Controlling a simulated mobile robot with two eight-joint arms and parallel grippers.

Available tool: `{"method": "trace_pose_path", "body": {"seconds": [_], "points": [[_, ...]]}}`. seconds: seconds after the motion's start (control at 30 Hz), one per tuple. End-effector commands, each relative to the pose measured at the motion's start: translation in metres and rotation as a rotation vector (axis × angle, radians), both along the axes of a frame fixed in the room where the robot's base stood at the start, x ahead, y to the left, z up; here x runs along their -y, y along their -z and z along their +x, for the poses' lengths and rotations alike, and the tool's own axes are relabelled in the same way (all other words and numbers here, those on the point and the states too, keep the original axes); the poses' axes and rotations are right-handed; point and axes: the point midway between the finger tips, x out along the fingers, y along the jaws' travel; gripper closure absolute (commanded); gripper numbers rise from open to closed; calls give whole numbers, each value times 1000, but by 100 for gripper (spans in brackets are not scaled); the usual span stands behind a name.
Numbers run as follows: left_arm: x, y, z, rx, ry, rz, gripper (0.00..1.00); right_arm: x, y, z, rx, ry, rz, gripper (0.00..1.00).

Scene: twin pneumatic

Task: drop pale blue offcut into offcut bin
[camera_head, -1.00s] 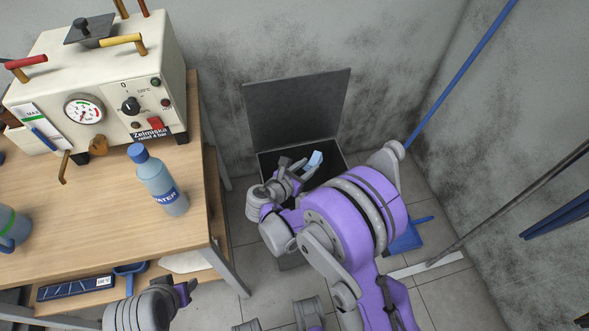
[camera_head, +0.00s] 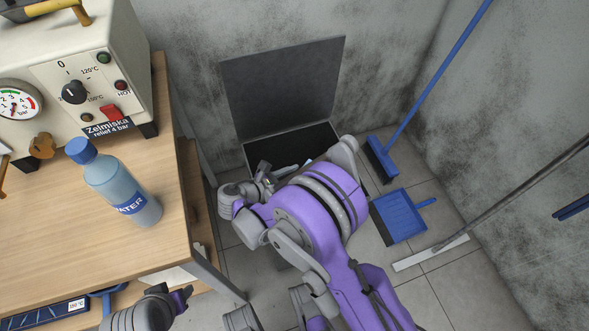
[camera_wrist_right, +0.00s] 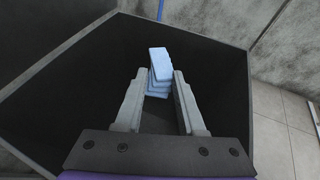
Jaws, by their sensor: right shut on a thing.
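The pale blue offcut (camera_wrist_right: 160,62) shows in the right wrist view between the tips of my right gripper (camera_wrist_right: 160,88), which is shut on it. It has a stepped, stacked look, and I cannot tell whether all the blue is one piece. The offcut bin (camera_wrist_right: 240,85) is a dark open box around and below the fingers. In the head view, the bin (camera_head: 290,134) stands on the floor with its lid up, and my right gripper (camera_head: 284,172) is over its opening. My right arm hides much of the bin. My left gripper (camera_head: 186,296) is at the lower left, its jaws unclear.
The wooden table (camera_head: 90,240) at left bears a water bottle (camera_head: 122,185) and a cream machine (camera_head: 70,75). The raised bin lid (camera_head: 285,88) stands near the wall.

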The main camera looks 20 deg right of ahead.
Motion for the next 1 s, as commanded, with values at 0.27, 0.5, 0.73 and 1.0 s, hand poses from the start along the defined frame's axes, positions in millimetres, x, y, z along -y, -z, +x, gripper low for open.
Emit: {"method": "trace_pose_path", "body": {"seconds": [0.27,0.5,0.73,1.0], "points": [[0,5,1,-1,0,0,50,0,8,0,0,-1,0,100],[0,5,1,-1,0,0,50,0,8,0,0,-1,0,35],[0,5,1,-1,0,0,50,0,8,0,0,-1,0,27],[0,1,0,0,0,0,50,-14,1,-4,0,-4,1,27]]}}
